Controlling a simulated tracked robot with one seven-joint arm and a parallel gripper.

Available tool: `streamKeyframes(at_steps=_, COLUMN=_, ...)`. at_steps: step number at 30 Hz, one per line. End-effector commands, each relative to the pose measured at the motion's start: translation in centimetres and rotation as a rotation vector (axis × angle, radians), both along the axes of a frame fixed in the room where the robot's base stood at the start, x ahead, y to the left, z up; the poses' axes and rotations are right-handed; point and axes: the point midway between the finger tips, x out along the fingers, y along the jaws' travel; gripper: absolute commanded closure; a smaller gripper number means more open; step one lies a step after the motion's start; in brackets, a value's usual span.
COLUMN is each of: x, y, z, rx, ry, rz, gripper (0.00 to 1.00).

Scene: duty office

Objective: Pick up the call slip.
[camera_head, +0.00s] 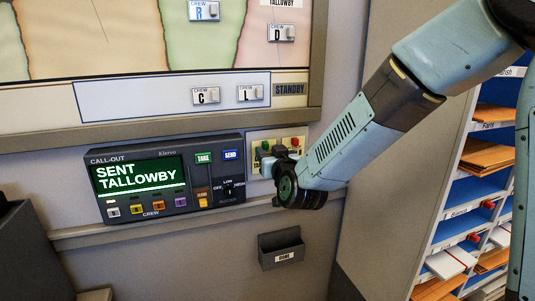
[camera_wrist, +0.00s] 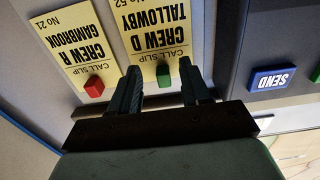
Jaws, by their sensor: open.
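Two yellow call slips hang side by side on the wall, shown upside down in the wrist view. One call slip (camera_wrist: 157,30) reads No 52, Crew D, Tallowby, with a green block (camera_wrist: 163,75) at its edge. The other slip (camera_wrist: 84,45) reads No 21, Crew R, Gambrook, with a red block (camera_wrist: 94,86). My gripper (camera_wrist: 160,68) is open, with its fingers either side of the green block in the picture; contact cannot be told. In the head view my gripper (camera_head: 268,162) is at the slip plate (camera_head: 300,133) and hides much of it.
The call-out console (camera_head: 150,205), its screen reading SENT TALLOWBY, is just left of my gripper. A small labelled dark wall tray (camera_head: 281,244) is below. A map board (camera_head: 120,40) is above. Pigeonholes with envelopes (camera_head: 487,155) stand at right.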

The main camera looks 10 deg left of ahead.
Motion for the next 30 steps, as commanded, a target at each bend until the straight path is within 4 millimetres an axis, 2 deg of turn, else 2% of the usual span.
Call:
streamKeyframes(at_steps=3, x=0.27, y=0.47, z=0.05, rx=0.001, ry=0.000, rz=0.000, gripper=0.53)
streamKeyframes(at_steps=9, x=0.54, y=0.12, z=0.05, rx=0.000, ry=0.000, rz=-0.007, gripper=0.54)
streamKeyframes(at_steps=23, x=0.71, y=-0.16, z=0.03, rx=0.000, ry=0.000, rz=-0.011, gripper=0.98)
streamKeyframes(at_steps=30, x=0.72, y=-0.19, z=0.03, rx=0.000, ry=0.000, rz=-0.012, gripper=1.00)
